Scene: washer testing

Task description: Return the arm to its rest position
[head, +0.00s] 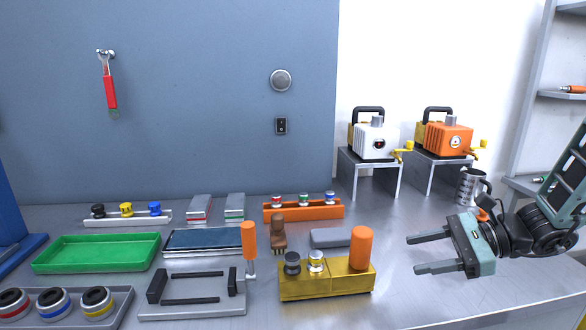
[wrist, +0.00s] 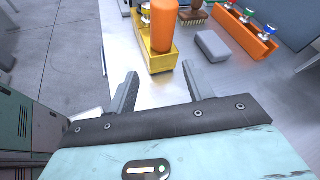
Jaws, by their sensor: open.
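My gripper (head: 420,254) is at the right of the head view, its two dark fingers pointing left above the metal bench (head: 400,215). The fingers are spread apart with nothing between them. In the wrist view my gripper (wrist: 160,85) also shows open and empty, over bare bench surface. My arm comes in from the right edge of the head view. The yellow block (head: 325,283) with an orange cylinder (head: 361,248) stands to the left of the fingertips, apart from them.
An orange rack (head: 303,210), a grey block (head: 330,237) and a brown brush (head: 278,234) lie further back. A metal mug (head: 468,185) stands near my arm. White (head: 375,141) and orange (head: 446,138) machines sit on stands behind. The bench around my gripper is mostly clear.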

